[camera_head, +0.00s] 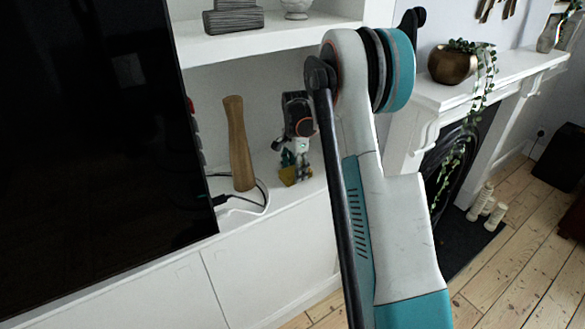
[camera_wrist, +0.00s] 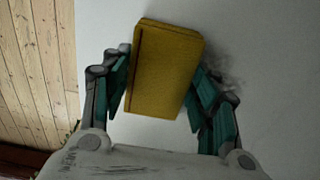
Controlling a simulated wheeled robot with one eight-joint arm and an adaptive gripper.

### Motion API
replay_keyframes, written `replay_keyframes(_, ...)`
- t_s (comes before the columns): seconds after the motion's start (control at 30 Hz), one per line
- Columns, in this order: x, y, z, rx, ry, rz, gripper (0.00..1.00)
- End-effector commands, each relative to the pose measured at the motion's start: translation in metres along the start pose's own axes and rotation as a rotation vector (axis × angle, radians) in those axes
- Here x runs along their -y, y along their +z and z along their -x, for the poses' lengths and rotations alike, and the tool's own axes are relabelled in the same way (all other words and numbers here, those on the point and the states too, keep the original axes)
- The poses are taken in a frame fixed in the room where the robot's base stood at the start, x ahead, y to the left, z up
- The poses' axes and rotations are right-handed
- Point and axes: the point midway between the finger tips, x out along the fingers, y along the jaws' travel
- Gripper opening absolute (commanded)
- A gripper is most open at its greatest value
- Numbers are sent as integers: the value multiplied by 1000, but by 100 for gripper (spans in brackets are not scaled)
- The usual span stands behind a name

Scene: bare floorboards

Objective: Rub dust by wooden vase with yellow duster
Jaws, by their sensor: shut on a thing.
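The wooden vase (camera_head: 238,145) is tall and light brown, standing on the low white ledge beside the dark screen. My gripper (camera_head: 295,165) points down just right of the vase, apart from it, and is partly hidden by my arm. In the wrist view my gripper (camera_wrist: 160,82) is shut on the yellow duster (camera_wrist: 168,70), a block held slightly tilted between the teal fingers. Dark grey dust (camera_wrist: 225,78) lies on the white surface at the duster's right side. Whether the duster touches the surface I cannot tell. The vase is not visible in the wrist view.
A large dark screen (camera_head: 90,140) stands close left of the vase. A white shelf (camera_head: 270,40) hangs above. Floorboards (camera_wrist: 40,70) show beyond the ledge's edge. A fireplace (camera_head: 450,95) is at right.

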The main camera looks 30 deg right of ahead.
Motion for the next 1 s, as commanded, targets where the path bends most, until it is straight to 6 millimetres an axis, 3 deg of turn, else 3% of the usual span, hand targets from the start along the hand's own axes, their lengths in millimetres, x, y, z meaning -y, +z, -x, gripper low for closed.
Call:
replay_keyframes(0.53,-37,0,1,0,1,-1,35)
replay_keyframes(0.77,-35,0,-2,0,1,0,35)
replay_keyframes(1.0,-18,0,-4,0,-1,1,35)
